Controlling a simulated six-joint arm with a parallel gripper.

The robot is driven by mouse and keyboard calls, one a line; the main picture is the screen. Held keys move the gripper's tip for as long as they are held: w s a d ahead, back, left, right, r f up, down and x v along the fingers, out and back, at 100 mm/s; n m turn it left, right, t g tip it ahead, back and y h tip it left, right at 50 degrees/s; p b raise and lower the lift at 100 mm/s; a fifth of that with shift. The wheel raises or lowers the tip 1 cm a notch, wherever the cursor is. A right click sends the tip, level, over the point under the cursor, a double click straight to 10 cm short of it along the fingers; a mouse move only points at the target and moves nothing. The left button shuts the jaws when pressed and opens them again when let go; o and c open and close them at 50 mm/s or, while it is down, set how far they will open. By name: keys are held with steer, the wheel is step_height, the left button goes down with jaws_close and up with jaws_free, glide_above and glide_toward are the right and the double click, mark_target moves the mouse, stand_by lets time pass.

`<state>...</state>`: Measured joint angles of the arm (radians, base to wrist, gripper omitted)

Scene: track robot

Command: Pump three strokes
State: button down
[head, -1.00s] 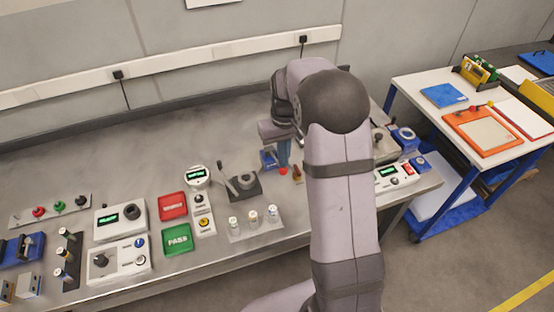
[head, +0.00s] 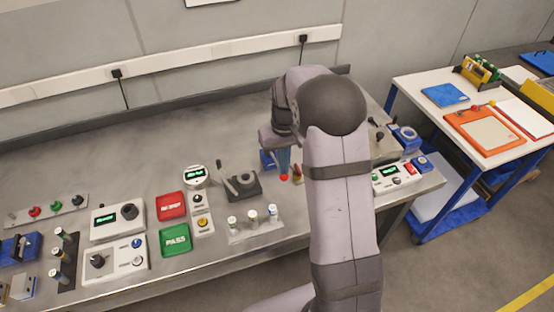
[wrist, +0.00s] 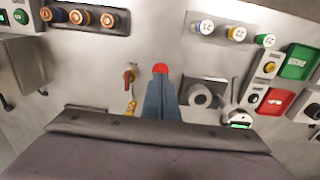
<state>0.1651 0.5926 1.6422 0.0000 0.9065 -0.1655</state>
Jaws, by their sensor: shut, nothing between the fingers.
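A lever device with a dark base and a round grey collar (head: 245,182) stands on the bench; I take it to be the pump. Its lever (head: 226,170) leans up to the left. In the wrist view the device (wrist: 199,95) lies just right of my fingers. My gripper (head: 283,168) points down to the right of the device, apart from it. Its blue-grey fingers (wrist: 160,88) are together and hold nothing. A small red round thing (wrist: 160,68) shows right at the fingertips; I cannot tell whether it belongs to the gripper.
An orange-red valve-like handle (wrist: 130,76) is close beside my fingers. Several capped vials (head: 253,217) stand in front of the device. A round gauge (head: 195,175) and red and green tiles (head: 176,240) are to its left. My arm hides part of the bench's right side.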

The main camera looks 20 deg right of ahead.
steer(key=shift+f+b, duration=0.85)
steer(key=shift+f, duration=0.8)
step_height(320, 180, up, 10)
steer(key=p, duration=0.8)
steer(key=shift+p, duration=0.3)
steer(key=b, duration=0.2)
steer(key=shift+f+b, duration=0.3)
steer(key=shift+f, duration=0.1)
steer(key=shift+f+b, duration=0.5)
steer(key=shift+f, duration=0.6)
steer(key=shift+f, duration=0.1)
stand_by(1.8)
